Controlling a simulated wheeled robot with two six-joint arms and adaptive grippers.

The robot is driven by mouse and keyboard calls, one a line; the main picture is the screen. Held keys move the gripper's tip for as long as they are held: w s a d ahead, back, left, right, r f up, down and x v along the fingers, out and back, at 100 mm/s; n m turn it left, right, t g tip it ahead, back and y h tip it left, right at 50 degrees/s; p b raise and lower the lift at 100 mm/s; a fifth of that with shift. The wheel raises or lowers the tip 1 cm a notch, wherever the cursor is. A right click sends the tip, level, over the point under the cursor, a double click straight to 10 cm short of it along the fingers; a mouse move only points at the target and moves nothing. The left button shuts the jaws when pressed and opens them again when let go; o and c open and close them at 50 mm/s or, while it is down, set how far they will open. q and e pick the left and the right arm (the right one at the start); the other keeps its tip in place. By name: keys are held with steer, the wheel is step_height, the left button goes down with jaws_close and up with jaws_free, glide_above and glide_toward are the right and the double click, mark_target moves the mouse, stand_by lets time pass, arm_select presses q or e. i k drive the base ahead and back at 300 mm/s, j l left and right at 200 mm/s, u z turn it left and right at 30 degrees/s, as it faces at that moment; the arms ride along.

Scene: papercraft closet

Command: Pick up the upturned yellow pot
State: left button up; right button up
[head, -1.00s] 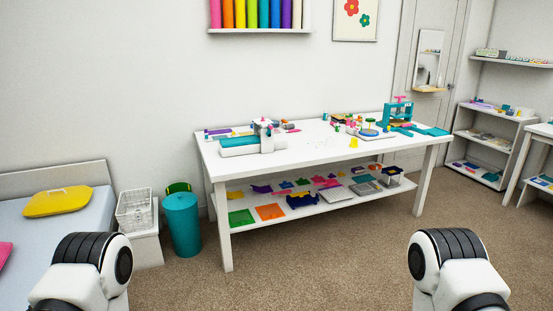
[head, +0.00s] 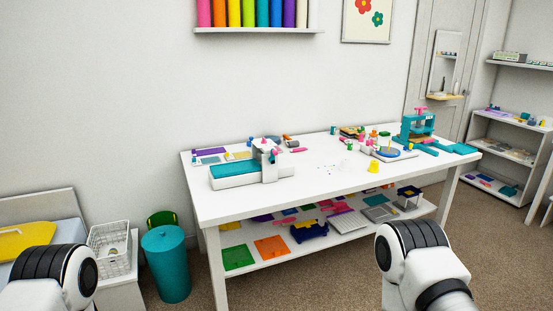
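A small yellow pot (head: 374,166) stands on the white table (head: 315,192), right of its middle near the front edge. It looks narrower at the top than at the bottom, as if upturned. Both of my arms show only as white links with black joints at the bottom of the head view, left and right. Neither gripper shows in the frame. The pot stands free, with nothing touching it that I can make out.
On the table are a teal-and-white machine (head: 240,172) at left, a teal press (head: 418,128) and a round blue base (head: 389,153) at right. A lower shelf (head: 272,258) holds coloured sheets. A teal bin (head: 166,263) stands left. The table's front middle is clear.

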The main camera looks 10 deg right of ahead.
mark_target(374, 165)
steer(key=i+l+z, duration=0.15)
steer(key=i+z, duration=0.2)
steer(key=z, duration=0.15)
steer(key=i+z, duration=0.3)
steer(key=z, duration=0.15)
steer(key=i+j+z, duration=0.15)
steer(key=i+z, duration=0.2)
steer(key=z, duration=0.15)
steer(key=i+l, duration=0.2)
steer(key=i, duration=0.2)
steer(key=i+l, duration=0.2)
steer(key=i, duration=0.2)
steer(key=i+l, duration=0.2)
steer(key=i, duration=0.2)
steer(key=l+z, duration=0.05)
